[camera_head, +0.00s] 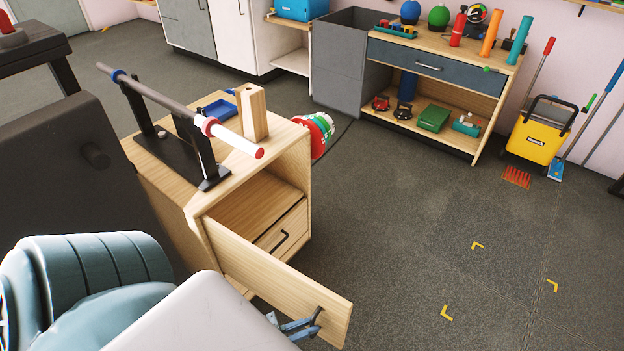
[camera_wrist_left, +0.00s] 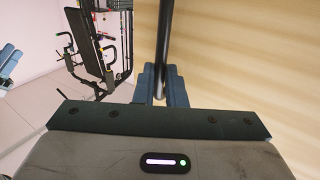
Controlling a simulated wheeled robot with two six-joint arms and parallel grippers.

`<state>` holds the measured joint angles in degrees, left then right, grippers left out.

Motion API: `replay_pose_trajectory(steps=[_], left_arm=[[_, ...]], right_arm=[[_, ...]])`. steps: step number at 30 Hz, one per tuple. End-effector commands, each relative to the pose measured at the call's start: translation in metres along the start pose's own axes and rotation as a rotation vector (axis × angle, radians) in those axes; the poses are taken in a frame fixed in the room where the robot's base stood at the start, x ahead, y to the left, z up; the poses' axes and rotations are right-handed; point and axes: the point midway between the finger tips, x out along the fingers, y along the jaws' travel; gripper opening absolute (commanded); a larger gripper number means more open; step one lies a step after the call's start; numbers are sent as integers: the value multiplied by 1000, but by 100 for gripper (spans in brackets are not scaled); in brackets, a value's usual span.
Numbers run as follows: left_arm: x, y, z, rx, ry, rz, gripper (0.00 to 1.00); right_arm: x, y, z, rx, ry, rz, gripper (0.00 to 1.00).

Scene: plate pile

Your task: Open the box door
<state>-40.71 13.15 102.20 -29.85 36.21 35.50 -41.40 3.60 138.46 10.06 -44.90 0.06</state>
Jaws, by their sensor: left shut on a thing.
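The box is a light wooden cabinet (camera_head: 190,190) at the left middle of the head view. Its wooden door (camera_head: 265,280) is swung outward, and the inside of the box with its shelf shows. A dark handle (camera_head: 318,310) sits near the door's free end. My left gripper (camera_head: 300,326) is shut on this handle. In the left wrist view the blue fingers (camera_wrist_left: 162,85) close around the dark bar of the handle (camera_wrist_left: 164,40), close to the wooden door face (camera_wrist_left: 250,60). My right gripper is not in view.
A stand with a rod (camera_head: 180,110) and a wooden block (camera_head: 253,112) are on the box top. Below the shelf is a shut drawer (camera_head: 284,236). A workbench (camera_head: 440,70) with tools and a yellow bucket (camera_head: 537,135) stand at the back.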

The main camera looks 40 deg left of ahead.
Motion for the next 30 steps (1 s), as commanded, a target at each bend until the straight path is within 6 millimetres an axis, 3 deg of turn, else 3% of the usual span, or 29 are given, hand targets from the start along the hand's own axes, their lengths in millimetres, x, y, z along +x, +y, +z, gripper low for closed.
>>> replay_pose_trajectory(steps=[10, 27, 28, 30], left_arm=[[-18, 8, 1, -2, -7, 51, 0], [-21, 10, 1, -2, -4, 62, 0], [-21, 10, 1, -2, -4, 62, 14], [-21, 10, 1, -2, -4, 62, 28]], right_arm=[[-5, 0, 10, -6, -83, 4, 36], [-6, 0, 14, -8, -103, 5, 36], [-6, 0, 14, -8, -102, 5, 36], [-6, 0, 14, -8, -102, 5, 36]])
